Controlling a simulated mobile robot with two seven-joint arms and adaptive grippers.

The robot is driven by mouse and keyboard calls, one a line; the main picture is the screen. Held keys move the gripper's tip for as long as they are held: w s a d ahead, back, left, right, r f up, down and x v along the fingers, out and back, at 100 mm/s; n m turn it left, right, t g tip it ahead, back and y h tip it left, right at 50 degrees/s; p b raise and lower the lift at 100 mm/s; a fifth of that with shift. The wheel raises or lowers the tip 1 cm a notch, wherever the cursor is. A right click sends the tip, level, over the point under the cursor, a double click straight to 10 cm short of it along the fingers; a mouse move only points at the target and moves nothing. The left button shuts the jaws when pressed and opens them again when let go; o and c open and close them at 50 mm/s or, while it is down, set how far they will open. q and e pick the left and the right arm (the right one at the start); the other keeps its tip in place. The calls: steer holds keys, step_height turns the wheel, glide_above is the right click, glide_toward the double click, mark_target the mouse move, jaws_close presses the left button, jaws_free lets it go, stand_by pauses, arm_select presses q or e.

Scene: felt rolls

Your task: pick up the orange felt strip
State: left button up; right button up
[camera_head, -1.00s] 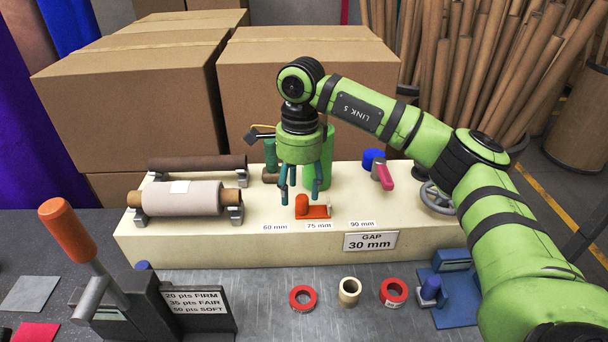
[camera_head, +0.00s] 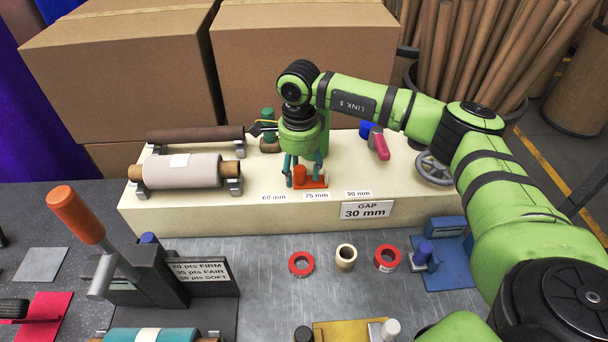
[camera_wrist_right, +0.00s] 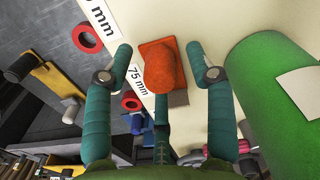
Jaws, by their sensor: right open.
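The orange felt strip (camera_head: 312,183) lies on the cream block beside the 75 mm label, with an upright rounded orange part at its left end. In the wrist view gaps show between the right gripper (camera_wrist_right: 160,50) fingers and the orange piece. My left gripper is not in view.
A grey roll (camera_head: 182,171) and a dark brown roll (camera_head: 195,135) lie left on the block. A blue part with a pink lever (camera_head: 381,147) stands right. An orange-handled lever (camera_head: 77,213) rises front left.

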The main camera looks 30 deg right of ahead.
mark_target(300, 168)
jaws_close()
steer(key=shift+r, duration=0.1)
steer(key=shift+w+r+b, duration=0.1)
steer(key=shift+r+b, duration=0.45)
step_height(300, 168, up, 3)
steer(key=shift+f+b, duration=0.15)
steer(key=shift+b, duration=0.65)
steer(key=s+d+r+b, duration=0.1)
steer(key=s+r+b, duration=0.1)
steer(key=s, duration=0.3)
steer(key=s+d+r+b, duration=0.1)
steer(key=s+r, duration=0.4)
steer(key=s, duration=0.1)
steer(key=shift+s+d+b, duration=0.2)
steer(key=shift+s+b, duration=0.1)
steer(key=shift+b, duration=0.05)
